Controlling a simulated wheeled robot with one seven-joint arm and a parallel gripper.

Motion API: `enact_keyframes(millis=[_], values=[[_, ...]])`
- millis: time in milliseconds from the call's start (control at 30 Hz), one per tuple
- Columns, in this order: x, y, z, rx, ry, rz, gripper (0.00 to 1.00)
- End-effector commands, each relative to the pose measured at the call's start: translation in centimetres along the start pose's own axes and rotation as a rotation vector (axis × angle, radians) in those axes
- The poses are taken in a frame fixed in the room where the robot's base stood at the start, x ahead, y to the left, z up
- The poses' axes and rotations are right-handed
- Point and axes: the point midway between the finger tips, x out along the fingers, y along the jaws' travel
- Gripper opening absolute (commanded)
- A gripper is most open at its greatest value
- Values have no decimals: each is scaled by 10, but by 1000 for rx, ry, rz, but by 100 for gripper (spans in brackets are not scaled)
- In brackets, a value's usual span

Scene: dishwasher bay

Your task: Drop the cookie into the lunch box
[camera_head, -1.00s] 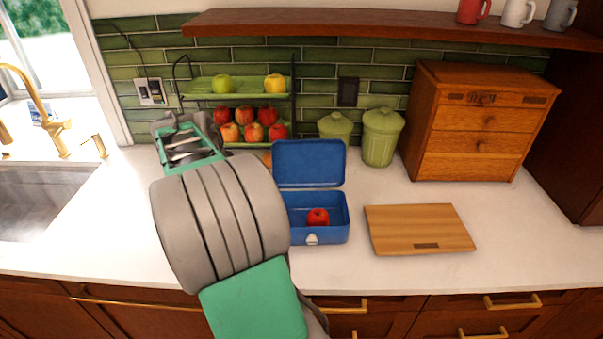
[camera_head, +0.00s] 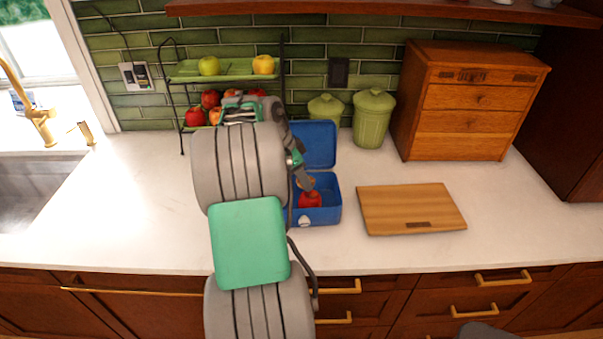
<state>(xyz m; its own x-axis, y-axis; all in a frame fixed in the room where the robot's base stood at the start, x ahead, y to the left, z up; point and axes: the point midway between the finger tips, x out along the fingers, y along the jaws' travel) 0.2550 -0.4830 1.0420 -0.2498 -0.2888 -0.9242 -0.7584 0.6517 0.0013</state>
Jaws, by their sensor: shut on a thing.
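The blue lunch box (camera_head: 331,207) stands on the counter with its lid (camera_head: 322,145) open at the back. A red apple (camera_head: 309,200) lies inside it. My gripper (camera_head: 306,182) reaches in from the left and is over the box's left part, just above and behind the apple. It is shut on the cookie (camera_head: 307,184), which shows only as a small brown patch at the fingertips. My arm hides the box's left side and most of the gripper.
A wooden cutting board (camera_head: 412,208) lies right of the box. Green canisters (camera_head: 373,120) and a wooden drawer chest (camera_head: 468,105) stand behind. A fruit rack (camera_head: 225,75) is at the back left. The sink (camera_head: 35,190) is far left.

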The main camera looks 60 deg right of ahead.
Motion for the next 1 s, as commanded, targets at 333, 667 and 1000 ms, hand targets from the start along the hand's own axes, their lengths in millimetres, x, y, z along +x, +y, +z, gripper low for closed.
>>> enact_keyframes(millis=[333, 667, 1000], values=[[5, 0, 2, -1, 0, -2, 54], [5, 0, 2, -1, 0, -2, 77], [-14, -2, 2, -1, 2, -7, 77]])
